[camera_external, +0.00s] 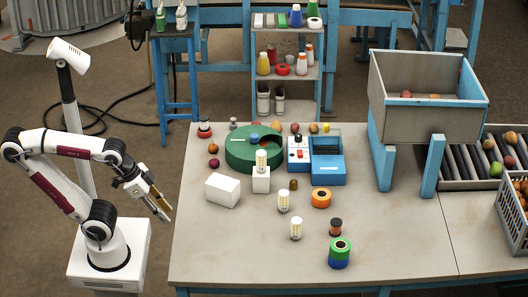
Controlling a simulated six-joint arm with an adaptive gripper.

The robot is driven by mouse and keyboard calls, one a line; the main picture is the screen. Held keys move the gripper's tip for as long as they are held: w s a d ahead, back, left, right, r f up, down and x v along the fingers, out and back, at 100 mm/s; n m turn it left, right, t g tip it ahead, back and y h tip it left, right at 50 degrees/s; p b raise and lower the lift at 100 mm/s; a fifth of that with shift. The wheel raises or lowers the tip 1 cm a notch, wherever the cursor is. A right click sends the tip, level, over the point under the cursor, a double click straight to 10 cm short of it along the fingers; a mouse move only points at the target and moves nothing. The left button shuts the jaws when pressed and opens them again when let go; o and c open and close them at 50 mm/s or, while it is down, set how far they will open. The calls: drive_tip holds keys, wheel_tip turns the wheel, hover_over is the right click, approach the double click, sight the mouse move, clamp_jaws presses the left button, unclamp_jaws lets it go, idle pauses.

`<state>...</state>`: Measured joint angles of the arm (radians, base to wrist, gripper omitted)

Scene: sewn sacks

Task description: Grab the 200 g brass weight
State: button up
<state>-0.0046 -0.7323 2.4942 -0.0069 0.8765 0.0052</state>
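A small brownish, brass-looking cylinder (293,184) stands on the table, right of the white block that carries a bulb-like piece. It may be the 200 g brass weight; no marking is readable at this size. A small yellow piece (326,128) stands farther back, behind the blue device, and its kind is unclear. My gripper (165,213) hangs off the table's left edge, pointing down and right, well apart from both pieces. Its two fingers look slightly parted with nothing between them.
A green round piece (240,150), blue device (328,168) and white box (222,190) lie on the table (230,255). LED bulbs (283,201), an orange ring (321,198) and a green-blue roll (340,252) stand nearby. A grey hopper (425,112) stands right. The front-left tabletop is clear.

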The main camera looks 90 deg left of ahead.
drive_tip(key=w+a+n+t+y, duration=0.15)
drive_tip(key=w+a, duration=0.25)
drive_tip(key=w, duration=0.9)
drive_tip(key=w+a+n+t, duration=0.1)
drive_tip(key=w+a+t, duration=0.25)
drive_tip(key=w, duration=1.05)
drive_tip(key=n+y, duration=0.4)
drive_tip(key=y, duration=0.3)
approach(293, 184)
drive_tip(key=r, duration=0.1)
drive_tip(key=w+r, duration=0.1)
drive_tip(key=shift+w+a+r, duration=0.2)
drive_tip(key=shift+w+r, duration=0.05)
drive_tip(key=shift+r, duration=0.05)
drive_tip(key=shift+s+a+f+n, duration=0.15)
drive_tip(key=shift+a+f+n, duration=0.1)
drive_tip(key=shift+a+f, duration=0.15)
drive_tip(key=shift+x, duration=1.25)
drive_tip(key=shift+f, duration=0.1)
drive_tip(key=shift+g, duration=0.3)
